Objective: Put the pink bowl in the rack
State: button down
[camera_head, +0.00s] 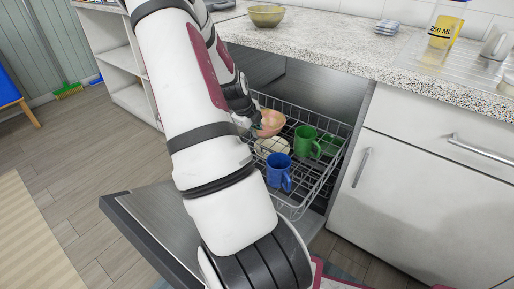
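The pink bowl (271,122) is salmon-pink and appears at the left back part of the dishwasher's wire rack (318,185), within or just above it. My gripper (254,124) is at the bowl's left edge, pointing down. The fingers are small, dark and partly hidden by my arm, so I cannot tell whether they grip the rim. I also cannot tell whether the bowl rests on the wires.
The rack also holds a blue mug (279,171), green mugs (306,141) and a cream dish (272,147). The dishwasher door (150,235) is open. An olive bowl (266,16) stands on the speckled counter (330,38) above.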

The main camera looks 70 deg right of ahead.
notch_tip(320, 180, down, 6)
jog(key=shift+f+b, duration=0.15)
jog(key=shift+b, duration=0.85)
jog(key=c, duration=1.8)
grip_release()
